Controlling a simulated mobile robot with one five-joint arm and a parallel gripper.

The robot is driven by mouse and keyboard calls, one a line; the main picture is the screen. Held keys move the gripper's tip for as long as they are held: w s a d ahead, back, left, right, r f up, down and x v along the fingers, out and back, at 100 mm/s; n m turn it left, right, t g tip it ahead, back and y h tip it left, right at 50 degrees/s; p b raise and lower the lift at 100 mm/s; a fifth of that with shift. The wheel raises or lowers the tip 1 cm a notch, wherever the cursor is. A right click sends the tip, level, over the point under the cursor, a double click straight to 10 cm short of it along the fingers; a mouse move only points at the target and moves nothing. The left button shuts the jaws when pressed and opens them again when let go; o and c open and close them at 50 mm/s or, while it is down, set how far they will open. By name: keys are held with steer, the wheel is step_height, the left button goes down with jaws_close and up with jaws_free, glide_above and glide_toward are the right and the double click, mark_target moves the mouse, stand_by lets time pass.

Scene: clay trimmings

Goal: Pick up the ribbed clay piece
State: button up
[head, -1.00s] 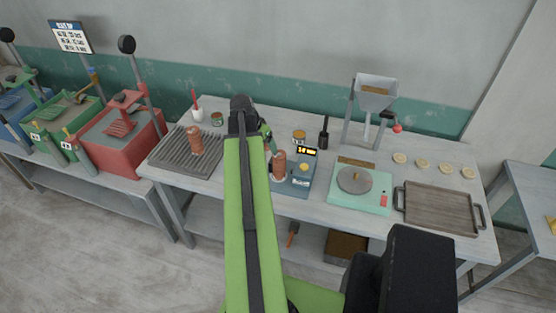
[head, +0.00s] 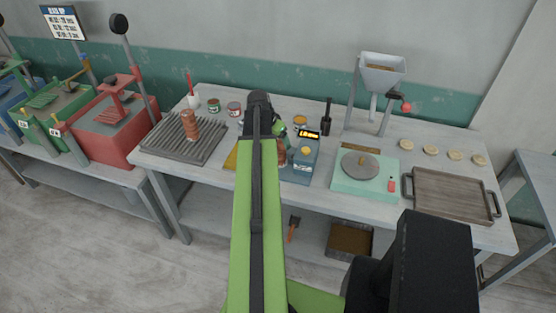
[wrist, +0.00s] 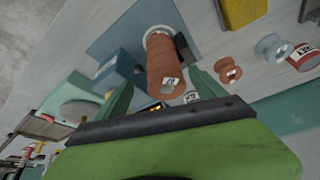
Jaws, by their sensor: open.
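In the wrist view a brown ribbed clay piece (wrist: 165,68) with a small white label stands on a blue device. The green fingers of my gripper (wrist: 160,85) are open, one on each side of its line. I cannot tell whether they touch it. In the head view this piece (head: 281,155) is partly hidden beside my arm, at the left of the blue device (head: 302,165) with a lit display. My gripper (head: 285,132) is mostly hidden behind my arm there. Another ribbed clay piece (head: 190,128) stands on the dark grooved board (head: 170,147).
Jars (head: 234,108) stand behind the board. A mint turntable (head: 365,190), a hopper stand (head: 382,70), a wooden tray (head: 450,200) and several pale discs (head: 430,152) are to the right. In the wrist view a small reddish piece (wrist: 228,72) and a pale spool (wrist: 272,48) are nearby.

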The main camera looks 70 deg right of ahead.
mark_target(279, 150)
steer(key=b+x, duration=0.4)
steer(key=x, duration=0.1)
steer(key=shift+w+d+b, duration=0.25)
steer(key=shift+d+b, duration=0.1)
steer(key=shift+r, duration=0.1)
jaws_close()
